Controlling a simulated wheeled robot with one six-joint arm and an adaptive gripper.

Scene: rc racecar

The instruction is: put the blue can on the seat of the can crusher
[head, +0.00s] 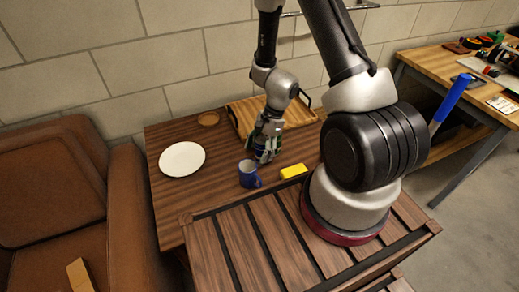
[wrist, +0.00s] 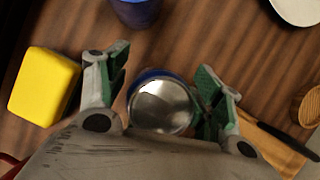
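The blue can (wrist: 160,107) stands between my gripper's fingers in the wrist view, its silver top facing the camera and blue showing at its rim. My gripper (wrist: 163,82) is open around it, with narrow gaps beside the can. In the head view my gripper (head: 265,150) points down at the wooden table, and its fingers mostly hide the can. A lever with a blue grip (head: 452,97) rises at the right and may belong to the can crusher; my arm hides what is below it, and no seat shows.
A blue mug (head: 249,174) and a yellow block (head: 294,171) stand close to my gripper. A white plate (head: 182,159), a small brown dish (head: 208,119) and a wooden tray (head: 240,112) are also on the table. A cluttered workbench (head: 430,62) stands at right, a brown sofa (head: 50,180) at left.

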